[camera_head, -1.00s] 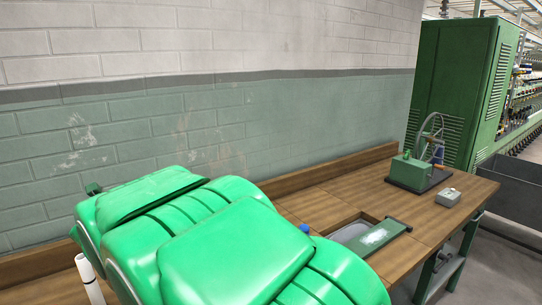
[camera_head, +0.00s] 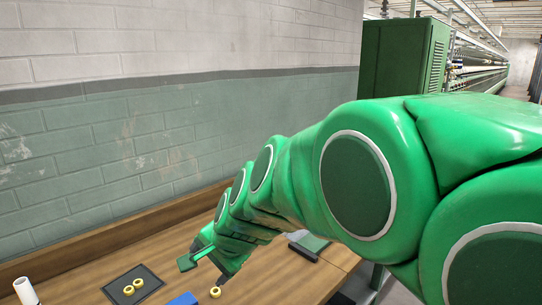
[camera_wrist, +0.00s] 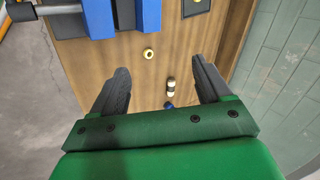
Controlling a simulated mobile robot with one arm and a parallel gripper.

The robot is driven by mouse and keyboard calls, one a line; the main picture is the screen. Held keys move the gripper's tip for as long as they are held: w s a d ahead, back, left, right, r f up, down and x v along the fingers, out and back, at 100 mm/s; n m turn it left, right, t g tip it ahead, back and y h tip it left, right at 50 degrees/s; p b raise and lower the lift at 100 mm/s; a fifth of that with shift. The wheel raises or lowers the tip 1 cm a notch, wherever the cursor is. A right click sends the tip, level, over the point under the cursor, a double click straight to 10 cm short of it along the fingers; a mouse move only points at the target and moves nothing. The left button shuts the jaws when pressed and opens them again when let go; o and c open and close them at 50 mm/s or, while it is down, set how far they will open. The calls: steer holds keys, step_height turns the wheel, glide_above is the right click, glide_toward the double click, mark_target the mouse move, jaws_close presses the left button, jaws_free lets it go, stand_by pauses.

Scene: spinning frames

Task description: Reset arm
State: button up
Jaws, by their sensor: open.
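My green arm stretches from the right side of the head view down to the wooden bench (camera_head: 95,262). My gripper (camera_head: 206,268) is above the bench, its dark fingers apart. In the wrist view, my gripper (camera_wrist: 160,66) is open with nothing held between its fingers. A yellow ring (camera_wrist: 148,53) lies on the bench between the fingers in the picture; it also shows below the gripper in the head view (camera_head: 215,292). A small cream and dark cylinder (camera_wrist: 170,88) and a blue piece (camera_wrist: 169,105) show nearer the gripper's base.
A white cylinder (camera_head: 26,291) stands at the left. Blue blocks (camera_wrist: 100,18) and a grey bar (camera_wrist: 45,9) show at the wrist view's top. The brick wall (camera_head: 90,150) runs behind the bench; a green cabinet (camera_head: 400,60) stands beyond.

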steer(key=s+d+f+n+g+h, duration=0.2)
steer(key=s+d+f+n+g, duration=0.1)
steer(key=s+d, duration=0.9)
steer(key=s+d+f+n+g+h, duration=0.2)
steer(key=s+d+n+g+h, duration=0.1)
steer(key=s+d, duration=0.9)
steer(key=d, duration=0.3)
steer(key=shift+f, duration=0.4)
steer(key=shift+s, duration=0.1)
